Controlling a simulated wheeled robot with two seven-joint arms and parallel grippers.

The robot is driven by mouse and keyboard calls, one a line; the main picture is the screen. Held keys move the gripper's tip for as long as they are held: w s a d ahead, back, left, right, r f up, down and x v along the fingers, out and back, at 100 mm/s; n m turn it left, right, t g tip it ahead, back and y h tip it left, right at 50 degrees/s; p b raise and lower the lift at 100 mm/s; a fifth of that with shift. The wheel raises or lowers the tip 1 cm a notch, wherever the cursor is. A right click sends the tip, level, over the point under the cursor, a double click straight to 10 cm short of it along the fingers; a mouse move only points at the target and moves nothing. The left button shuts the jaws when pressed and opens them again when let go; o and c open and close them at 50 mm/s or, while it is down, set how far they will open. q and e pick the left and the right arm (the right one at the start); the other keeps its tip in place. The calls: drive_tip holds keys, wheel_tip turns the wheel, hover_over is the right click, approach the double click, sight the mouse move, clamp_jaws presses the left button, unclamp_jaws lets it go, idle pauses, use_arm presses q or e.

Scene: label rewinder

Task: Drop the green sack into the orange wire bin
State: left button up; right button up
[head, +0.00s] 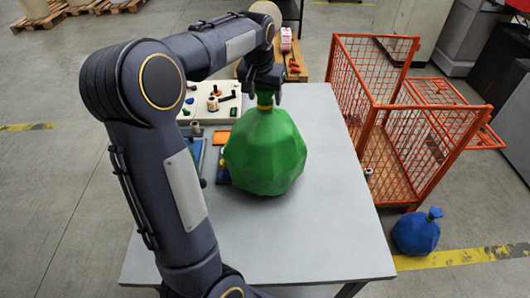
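The green sack (265,152) is a faceted bag with a tied neck, upright at the middle of the grey table. My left gripper (264,98) is at its neck, with fingers on both sides, and looks closed around it. I cannot tell whether the sack's bottom touches the table. The orange wire bin (405,130) stands on the floor to the right of the table, with mesh walls and an open top. A mesh flap sticks out on its far right side. My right gripper is out of view.
The table (318,225) is bare at the front and right. A white board (208,112) with small parts lies behind the sack, left. A blue sack (416,232) sits on the floor in front of the bin. A red-and-white item (286,40) stands at the back.

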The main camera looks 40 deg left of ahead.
use_arm(q)
clamp_jaws()
drive_tip(key=shift+w+r, duration=0.1)
drive_tip(key=shift+r, duration=0.05)
drive_tip(key=shift+r, duration=0.15)
